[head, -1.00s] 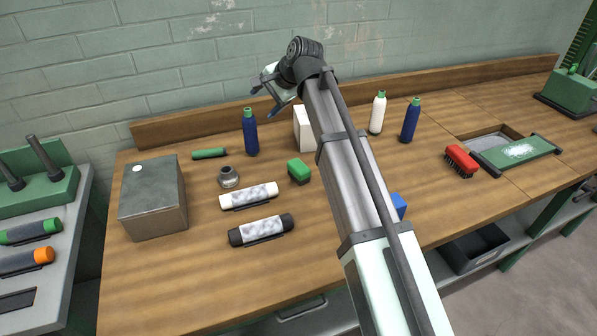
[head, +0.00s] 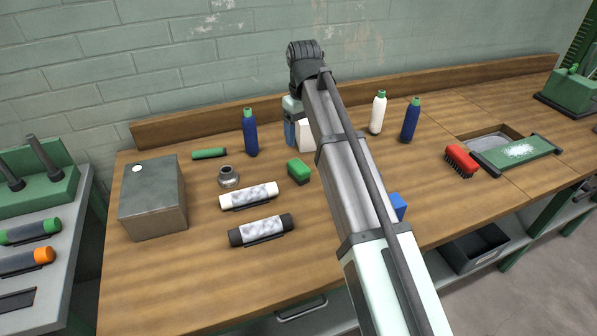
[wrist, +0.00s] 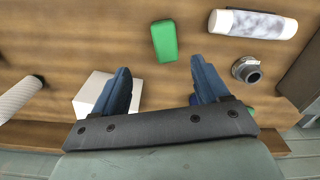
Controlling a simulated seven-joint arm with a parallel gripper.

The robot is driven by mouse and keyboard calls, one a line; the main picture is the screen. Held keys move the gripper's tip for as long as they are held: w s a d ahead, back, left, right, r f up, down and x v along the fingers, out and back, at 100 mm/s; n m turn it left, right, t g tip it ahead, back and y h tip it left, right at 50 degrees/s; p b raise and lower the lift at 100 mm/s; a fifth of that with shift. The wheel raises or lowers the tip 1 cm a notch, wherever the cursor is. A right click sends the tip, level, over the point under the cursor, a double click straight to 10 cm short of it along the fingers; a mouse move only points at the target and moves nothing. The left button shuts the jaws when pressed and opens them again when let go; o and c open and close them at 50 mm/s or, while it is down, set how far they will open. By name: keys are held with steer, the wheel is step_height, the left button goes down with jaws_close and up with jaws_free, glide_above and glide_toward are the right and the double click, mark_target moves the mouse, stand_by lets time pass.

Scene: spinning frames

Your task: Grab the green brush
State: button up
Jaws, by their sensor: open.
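The green brush (head: 299,171) stands on the wooden workbench among other items, left of my arm in the head view. In the wrist view the green brush (wrist: 164,41) shows from above, ahead of the space between my fingers and apart from them. My gripper (wrist: 162,80) is open, with its two blue-grey fingers spread and nothing seen between them. In the head view it points down at the back of the bench by the white box, partly hidden by my arm.
A white box (wrist: 93,88) lies close under the left finger in the wrist view. A blue bottle (head: 250,133), a metal fitting (head: 228,177) and a white-grey cylinder (head: 248,195) stand left of the brush. A red brush (head: 461,160) is to the right. Bare wood lies around the green brush.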

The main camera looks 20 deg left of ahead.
mark_target(301, 168)
step_height(301, 168, down, 8)
steer(key=shift+r, duration=0.25)
steer(key=shift+s+f, duration=0.3)
steer(key=shift+f, duration=0.8)
steer(key=shift+s+f, duration=0.25)
steer(key=shift+f, duration=1.3)
steer(key=c, duration=1.1)
